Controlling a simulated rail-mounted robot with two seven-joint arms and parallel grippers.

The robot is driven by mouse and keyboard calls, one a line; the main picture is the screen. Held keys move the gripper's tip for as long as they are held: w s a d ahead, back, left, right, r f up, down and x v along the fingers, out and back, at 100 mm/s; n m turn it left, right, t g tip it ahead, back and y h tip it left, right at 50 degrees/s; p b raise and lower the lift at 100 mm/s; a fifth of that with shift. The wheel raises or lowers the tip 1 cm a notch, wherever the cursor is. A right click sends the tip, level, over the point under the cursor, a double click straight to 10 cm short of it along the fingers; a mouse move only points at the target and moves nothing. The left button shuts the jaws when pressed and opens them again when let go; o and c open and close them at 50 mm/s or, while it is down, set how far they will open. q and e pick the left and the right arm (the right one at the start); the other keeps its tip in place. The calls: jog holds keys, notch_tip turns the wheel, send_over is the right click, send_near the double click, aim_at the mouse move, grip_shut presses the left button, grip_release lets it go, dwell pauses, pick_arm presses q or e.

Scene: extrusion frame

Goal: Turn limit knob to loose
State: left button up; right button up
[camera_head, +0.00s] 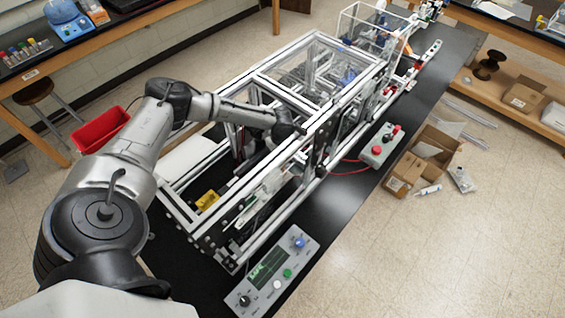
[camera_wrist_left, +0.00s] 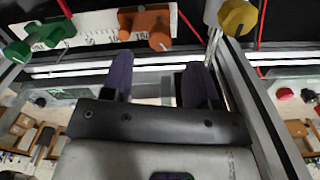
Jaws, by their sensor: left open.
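In the left wrist view, a white ruler strip (camera_wrist_left: 98,30) carries green knobs (camera_wrist_left: 42,37) at its left end and orange knobs (camera_wrist_left: 148,25) at its right. A yellow knob (camera_wrist_left: 237,17) sits further right on the frame. No label tells which one is the limit knob. My left gripper (camera_wrist_left: 159,66) is open and empty, its two dark purple fingers apart, just below the strip and orange knobs in the picture. In the head view my left arm reaches into the extrusion frame (camera_head: 318,40), and its fingers are hidden there.
Aluminium bars surround my left gripper closely. Red cords hang near the knobs. A control panel (camera_head: 262,282) with several knobs stands at the near end of the black bench (camera_head: 345,212). A grey button box (camera_head: 379,150) stands right of the frame.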

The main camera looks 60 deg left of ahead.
pick_arm(q)
jog(key=shift+f+p, duration=0.3)
jog(key=shift+f, duration=2.3)
jog(key=shift+c, duration=0.3)
jog(key=c, duration=0.9)
jog(key=shift+o, duration=0.2)
